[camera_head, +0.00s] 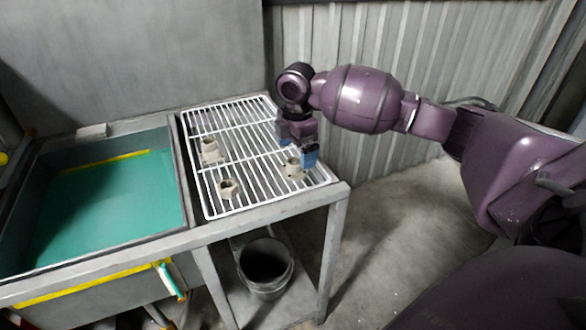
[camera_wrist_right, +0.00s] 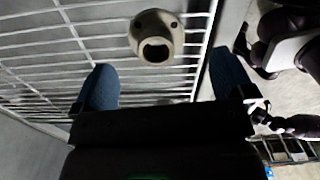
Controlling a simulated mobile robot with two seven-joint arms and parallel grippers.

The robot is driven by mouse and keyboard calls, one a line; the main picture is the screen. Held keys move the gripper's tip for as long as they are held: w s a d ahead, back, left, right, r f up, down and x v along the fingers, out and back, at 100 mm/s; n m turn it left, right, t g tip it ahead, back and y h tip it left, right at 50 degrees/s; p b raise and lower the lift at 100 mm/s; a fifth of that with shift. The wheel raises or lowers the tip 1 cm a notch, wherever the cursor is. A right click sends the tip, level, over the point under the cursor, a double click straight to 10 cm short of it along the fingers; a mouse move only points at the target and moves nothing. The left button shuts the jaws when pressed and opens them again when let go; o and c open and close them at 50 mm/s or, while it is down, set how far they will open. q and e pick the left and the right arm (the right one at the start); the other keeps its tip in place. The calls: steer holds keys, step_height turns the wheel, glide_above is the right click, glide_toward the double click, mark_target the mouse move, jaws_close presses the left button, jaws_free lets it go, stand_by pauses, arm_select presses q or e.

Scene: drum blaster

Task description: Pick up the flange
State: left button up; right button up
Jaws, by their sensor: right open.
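Three beige flanges rest on the white wire rack. One flange (camera_head: 294,168) is near the rack's right edge, close to my right gripper. A second flange (camera_head: 229,189) is near the front, and a third (camera_head: 211,151) is at the left. My right gripper (camera_head: 298,152) points down over the right part of the rack, its blue fingers apart and empty. In the right wrist view, one flange (camera_wrist_right: 156,38) with a dark central hole lies ahead of the two blue fingertips (camera_wrist_right: 166,72), within their sideways spread. It is not gripped. My left gripper is not in view.
The rack (camera_head: 240,209) lies on a grey metal table (camera_head: 270,215). A teal-floored basin (camera_head: 110,210) adjoins it at left. A dark bucket (camera_head: 265,268) stands on the lower shelf. A corrugated wall (camera_head: 365,165) is behind. Open floor is to the right.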

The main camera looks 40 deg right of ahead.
mark_target(295, 161)
steer(key=shift+f, duration=0.2)
steer(key=f, duration=0.1)
steer(key=f+b, duration=0.1)
steer(key=f, duration=0.2)
steer(key=shift+w+a, duration=0.1)
steer(key=shift+w, duration=0.15)
steer(key=shift+f, duration=0.4)
steer(key=shift+r, duration=0.1)
steer(key=shift+c, duration=1.3)
steer(key=c, duration=0.9)
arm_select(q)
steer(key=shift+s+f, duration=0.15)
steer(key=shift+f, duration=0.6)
arm_select(e)
steer(key=shift+r, duration=0.1)
